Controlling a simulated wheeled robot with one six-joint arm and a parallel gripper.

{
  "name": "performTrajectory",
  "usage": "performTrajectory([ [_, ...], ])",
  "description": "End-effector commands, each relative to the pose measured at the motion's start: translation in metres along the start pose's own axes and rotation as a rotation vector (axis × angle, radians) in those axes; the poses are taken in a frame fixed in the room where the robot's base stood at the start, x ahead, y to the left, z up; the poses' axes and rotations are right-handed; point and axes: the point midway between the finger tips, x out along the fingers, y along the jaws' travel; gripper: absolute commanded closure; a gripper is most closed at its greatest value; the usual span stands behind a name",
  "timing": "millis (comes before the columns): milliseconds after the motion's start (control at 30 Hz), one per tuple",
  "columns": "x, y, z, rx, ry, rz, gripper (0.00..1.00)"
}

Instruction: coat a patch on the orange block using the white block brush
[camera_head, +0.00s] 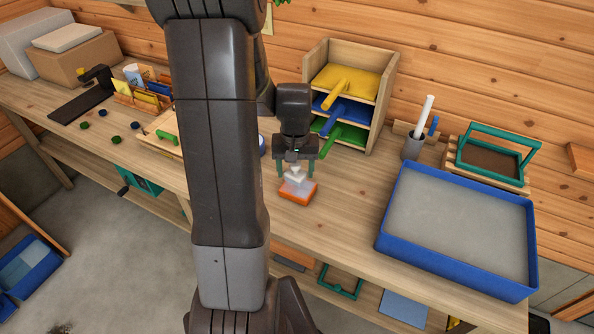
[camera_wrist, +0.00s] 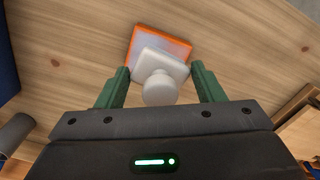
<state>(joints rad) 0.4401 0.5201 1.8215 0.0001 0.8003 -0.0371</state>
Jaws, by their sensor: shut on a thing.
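The orange block (camera_head: 287,194) lies flat on the workbench, right of my arm. Its top shows a pale whitish area inside an orange border; the wrist view also shows this block (camera_wrist: 183,45). The white block brush (camera_head: 296,177) is over the orange block, with its square body (camera_wrist: 172,64) covering part of the top and its round knob toward me. I cannot tell whether the brush touches the block. My gripper (camera_head: 296,171) points down, its green fingers on either side of the brush, shut on it.
A blue-rimmed grey tray (camera_head: 384,240) stands to the right. Behind are a wooden shelf (camera_head: 387,84) with coloured handled trays, a grey cup (camera_head: 412,148) and a green-framed box (camera_head: 459,162). Bare bench lies between the block and the blue tray.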

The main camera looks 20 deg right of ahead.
Motion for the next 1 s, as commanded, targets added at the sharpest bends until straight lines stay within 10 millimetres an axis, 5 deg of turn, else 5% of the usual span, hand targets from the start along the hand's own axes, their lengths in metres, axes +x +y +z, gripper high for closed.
performTrajectory([
  [333, -0.032, -0.005, -0.001, -0.003, 0.0, 0.0, 0.63],
  [1000, -0.033, -0.005, -0.002, -0.004, 0.001, 0.0, 0.63],
])
